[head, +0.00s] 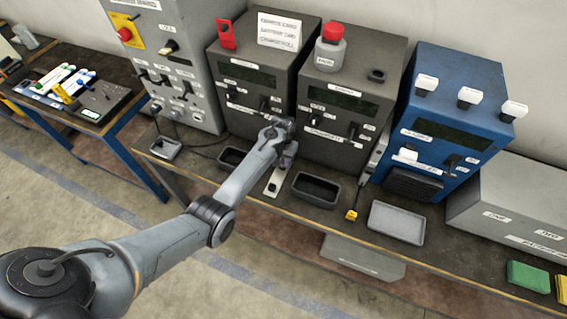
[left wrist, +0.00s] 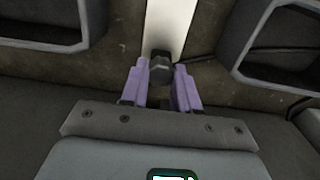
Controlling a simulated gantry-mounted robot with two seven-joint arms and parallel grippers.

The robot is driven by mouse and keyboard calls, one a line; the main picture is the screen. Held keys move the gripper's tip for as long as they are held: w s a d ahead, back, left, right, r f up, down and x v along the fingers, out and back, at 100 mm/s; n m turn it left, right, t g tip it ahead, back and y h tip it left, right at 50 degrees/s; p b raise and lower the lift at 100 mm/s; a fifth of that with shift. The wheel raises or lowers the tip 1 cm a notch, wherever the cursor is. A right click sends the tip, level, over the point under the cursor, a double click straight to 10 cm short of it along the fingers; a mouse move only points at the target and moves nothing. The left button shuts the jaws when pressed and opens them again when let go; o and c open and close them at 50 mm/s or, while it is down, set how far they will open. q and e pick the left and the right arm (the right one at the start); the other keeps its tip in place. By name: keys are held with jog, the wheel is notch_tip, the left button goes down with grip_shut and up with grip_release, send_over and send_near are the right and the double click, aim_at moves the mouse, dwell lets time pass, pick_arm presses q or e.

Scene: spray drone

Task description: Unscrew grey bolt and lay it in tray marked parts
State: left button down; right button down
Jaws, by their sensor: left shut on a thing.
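My left gripper (head: 287,161) is over the bench between two black trays. In the left wrist view its two purple fingers (left wrist: 160,82) are closed around the dark grey bolt (left wrist: 161,67). The bolt's head shows between the fingertips, at the near end of a pale metal strip (left wrist: 168,24). I cannot tell whether it still sits in its hole. In the head view the gripper hides the bolt. A black tray (head: 317,202) is right of the gripper, another black tray (head: 222,161) left, and a grey tray (head: 397,240) further right. No "parts" marking is readable. My right gripper is out of view.
Dark grey control boxes (head: 348,112) and a blue box (head: 452,125) stand close behind the trays. A small yellow-ended item (head: 351,214) lies between the right black tray and the grey tray. Green (head: 528,276) and yellow blocks are at the far right.

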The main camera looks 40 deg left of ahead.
pick_arm(q)
jog(key=shift+r+n+p, duration=0.15)
jog(key=shift+n+p, duration=0.25)
jog(key=shift+n, duration=0.2)
jog(key=shift+n+p, duration=0.55)
jog(key=shift+n, duration=0.65)
jog(key=n+p, duration=0.1)
jog(key=n, duration=0.2)
jog(key=shift+r+n, duration=0.1)
jog(key=shift+n, duration=1.4)
jog(key=n, duration=0.5)
